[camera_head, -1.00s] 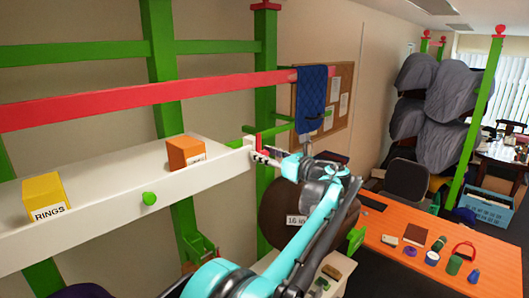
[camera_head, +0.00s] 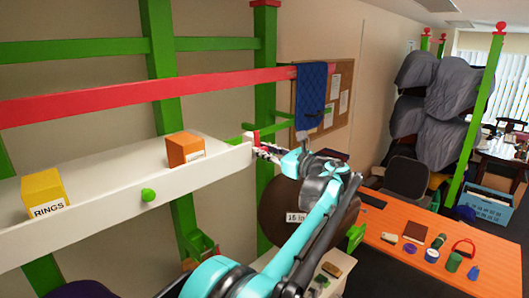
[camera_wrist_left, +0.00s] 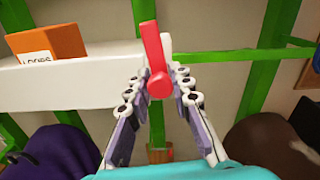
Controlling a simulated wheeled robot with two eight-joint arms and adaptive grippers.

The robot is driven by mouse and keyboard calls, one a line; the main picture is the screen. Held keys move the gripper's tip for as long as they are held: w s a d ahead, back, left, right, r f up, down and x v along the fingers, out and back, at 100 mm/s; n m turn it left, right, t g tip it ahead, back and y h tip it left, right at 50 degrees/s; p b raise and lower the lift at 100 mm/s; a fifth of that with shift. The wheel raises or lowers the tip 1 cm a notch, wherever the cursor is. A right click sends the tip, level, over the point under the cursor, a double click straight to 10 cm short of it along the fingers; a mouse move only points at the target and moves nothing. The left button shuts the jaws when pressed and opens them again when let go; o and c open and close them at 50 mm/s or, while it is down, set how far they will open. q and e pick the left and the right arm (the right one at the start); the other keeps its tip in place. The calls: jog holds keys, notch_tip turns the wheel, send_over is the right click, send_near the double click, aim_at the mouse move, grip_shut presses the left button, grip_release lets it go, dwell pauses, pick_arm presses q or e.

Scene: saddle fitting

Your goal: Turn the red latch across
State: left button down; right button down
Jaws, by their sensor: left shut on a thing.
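The red latch (camera_head: 257,137) is at the right end of the white shelf (camera_head: 95,205). In the left wrist view the red latch (camera_wrist_left: 154,48) stands nearly upright, leaning slightly left, with its round end at the bottom. My left gripper (camera_head: 262,151) is at the shelf's end. In the left wrist view my left gripper (camera_wrist_left: 159,80) has a finger on each side of the latch's round lower end and is shut on it. The fingers partly hide the latch in the head view. My right gripper is in neither view.
An orange box (camera_head: 186,150) and a yellow box (camera_head: 45,195) stand on the shelf. A red rail (camera_head: 150,95) runs above it, with a blue cloth (camera_head: 310,98) at its right end. An orange table (camera_head: 385,265) with small items stands at the right.

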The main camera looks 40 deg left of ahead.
pick_arm(q)
jog(key=n, duration=0.4)
jog(key=shift+b, duration=0.4)
jog(key=n, duration=0.4)
jog(key=shift+s, duration=0.1)
jog(key=n+b, duration=0.1)
jog(key=n, duration=0.3)
jog(key=shift+n, duration=0.3)
jog(key=shift+f+n, duration=0.1)
jog(key=shift+n, duration=1.7)
jog(key=c, duration=1.3)
grip_release()
jog(key=shift+c, duration=0.2)
jog(key=s+d, duration=0.1)
jog(key=d, duration=1.1)
